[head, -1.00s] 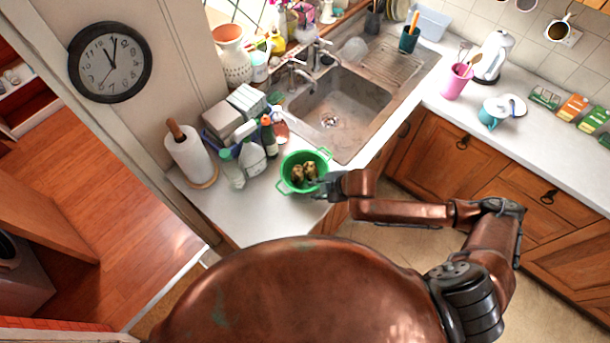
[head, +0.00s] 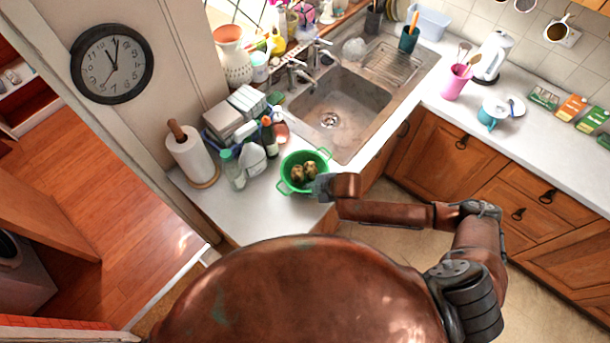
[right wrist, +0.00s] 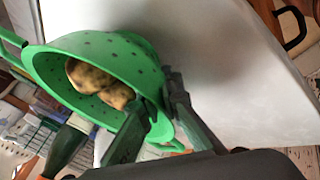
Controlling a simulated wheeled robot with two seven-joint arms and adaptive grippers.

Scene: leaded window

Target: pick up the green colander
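The green colander (head: 298,182) stands on the white counter, left of and nearer than the sink. Several yellowish-brown lumps, which look like potatoes (head: 305,171), lie in it. My right gripper (head: 320,186) is at the colander's right, near side. In the right wrist view the colander (right wrist: 105,52) fills the upper left, and the fingers of the gripper (right wrist: 158,98) straddle its rim, one inside and one outside. A gap with green wall shows between the fingers, so the gripper looks open; contact is hard to judge. My left gripper is not in view.
Bottles (head: 252,158) and a paper towel roll (head: 190,155) stand close to the colander's left. The sink (head: 340,100) lies behind it. The counter's front edge runs just below it, with bare counter (head: 235,205) at lower left.

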